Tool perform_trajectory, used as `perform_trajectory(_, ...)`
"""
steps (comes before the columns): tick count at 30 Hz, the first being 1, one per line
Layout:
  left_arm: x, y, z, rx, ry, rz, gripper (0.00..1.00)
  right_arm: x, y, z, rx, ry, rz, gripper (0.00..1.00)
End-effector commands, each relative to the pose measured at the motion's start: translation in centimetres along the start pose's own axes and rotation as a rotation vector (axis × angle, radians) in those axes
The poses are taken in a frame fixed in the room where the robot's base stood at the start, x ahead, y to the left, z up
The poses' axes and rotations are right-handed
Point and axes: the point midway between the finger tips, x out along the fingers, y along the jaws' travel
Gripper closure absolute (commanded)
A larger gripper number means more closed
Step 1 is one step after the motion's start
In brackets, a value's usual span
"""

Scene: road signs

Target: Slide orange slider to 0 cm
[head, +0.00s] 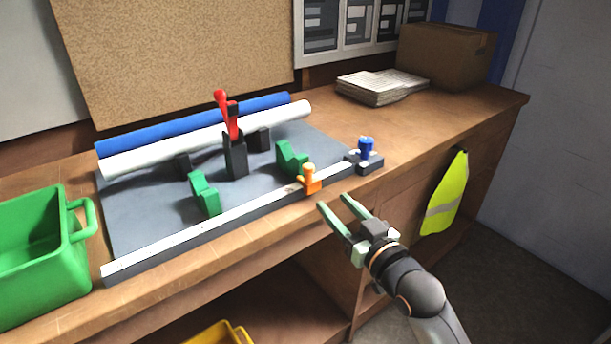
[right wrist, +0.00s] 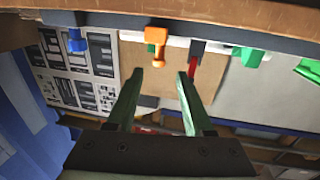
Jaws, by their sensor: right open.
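The orange slider (head: 311,181) sits on the white rail (head: 215,226) along the front edge of the grey board (head: 140,205), near the rail's right end. It also shows in the right wrist view (right wrist: 156,38), ahead of the fingers. My right gripper (head: 332,200) is open and empty, just in front of the board's front edge. Its fingertips are close to the orange slider but apart from it. In the right wrist view my right gripper (right wrist: 158,73) has both fingers spread. Scale marks on the rail are too small to read. My left gripper is not in view.
A blue knob block (head: 366,152) stands at the rail's right end. Green cradles (head: 204,193), a red-handled clamp (head: 228,115) and white and blue rolls (head: 205,138) are on the board. A green bin (head: 40,255) stands at left.

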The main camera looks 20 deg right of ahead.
Motion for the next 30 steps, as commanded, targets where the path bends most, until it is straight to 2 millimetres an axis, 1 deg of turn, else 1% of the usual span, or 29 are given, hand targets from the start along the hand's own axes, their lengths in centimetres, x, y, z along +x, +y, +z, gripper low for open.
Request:
perform_trajectory(5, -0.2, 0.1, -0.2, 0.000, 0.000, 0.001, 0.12, 2.5, 0.0, -0.2, 0.001, 0.002, 0.000, 0.48)
perform_trajectory(12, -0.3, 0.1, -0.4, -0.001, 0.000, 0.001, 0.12, 7.2, -0.1, -0.1, 0.001, 0.001, -0.001, 0.48)
perform_trajectory(18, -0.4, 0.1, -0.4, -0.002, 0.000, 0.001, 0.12, 10.2, -0.1, 0.0, 0.001, 0.000, -0.001, 0.48)
perform_trajectory(24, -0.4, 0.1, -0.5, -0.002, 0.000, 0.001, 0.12, 11.7, -0.1, 0.1, 0.000, -0.002, -0.001, 0.48)
perform_trajectory(30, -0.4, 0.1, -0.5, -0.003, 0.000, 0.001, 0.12, 12.0, -0.1, 0.1, 0.000, -0.001, -0.001, 0.48)
